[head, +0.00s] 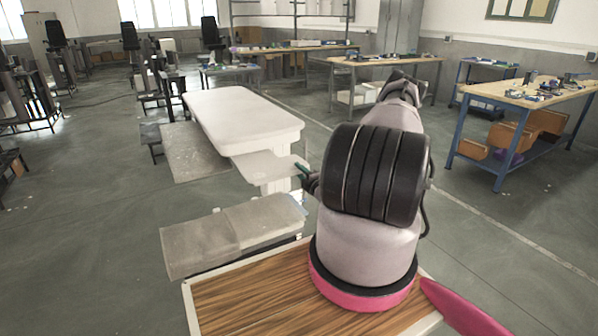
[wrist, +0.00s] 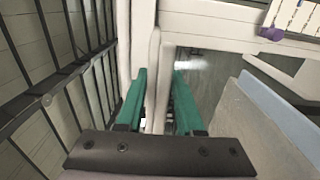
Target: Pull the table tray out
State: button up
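The white tray (head: 262,166) is a thin flat plate sticking out from under the near end of the long white table (head: 240,117). My gripper (head: 302,171), with green fingers, is at the tray's right-hand edge in the head view, partly hidden by my arm. In the wrist view my gripper (wrist: 159,74) has its two green fingers apart. A narrow white edge (wrist: 153,85), apparently the tray's, runs between them. The left finger looks close to this edge; firm contact on both sides does not show.
A grey padded bench (head: 230,235) stands in front of the table, left of my arm. Workbenches with tools (head: 530,92) stand at the right and back. Grey floor (head: 480,260) is clear at the right.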

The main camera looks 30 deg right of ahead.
jog(key=shift+o, duration=0.8)
jog(key=shift+s+f, duration=0.1)
jog(key=shift+f, duration=0.45)
jog(key=shift+r, duration=0.15)
jog(key=shift+r, duration=0.15)
jog(key=s, duration=1)
jog(key=shift+s+d, duration=0.15)
jog(key=shift+s, duration=0.15)
